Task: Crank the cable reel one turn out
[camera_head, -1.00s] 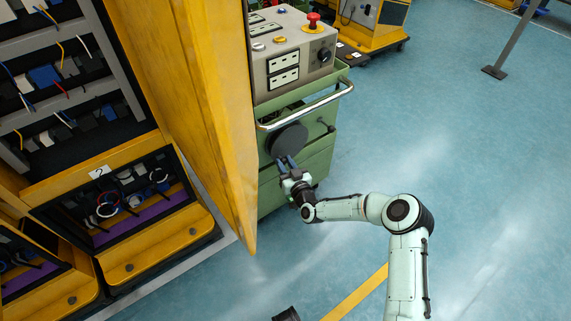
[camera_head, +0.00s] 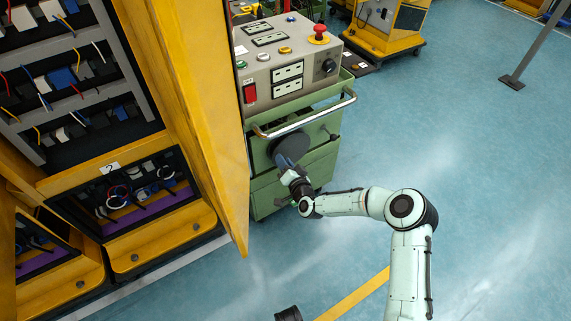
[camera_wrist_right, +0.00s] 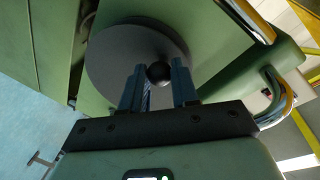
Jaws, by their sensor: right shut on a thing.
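The cable reel shows as a dark grey disc (camera_head: 290,148) on the front of the green cart (camera_head: 270,195), below its chrome handle. In the right wrist view the disc (camera_wrist_right: 112,62) is large and close, with a black ball knob (camera_wrist_right: 158,73) in front of it. My right gripper (camera_head: 289,168) is at the lower edge of the disc. In the right wrist view its two blue-grey fingers (camera_wrist_right: 158,84) stand on either side of the knob and are shut on it. The rest of the crank is hidden. My left gripper is not in view.
A yellow cabinet door (camera_head: 205,130) stands open just left of the cart. The cart's chrome handle (camera_head: 310,117) juts out above the reel. A grey panel (camera_head: 285,65) with a red mushroom button sits on top.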

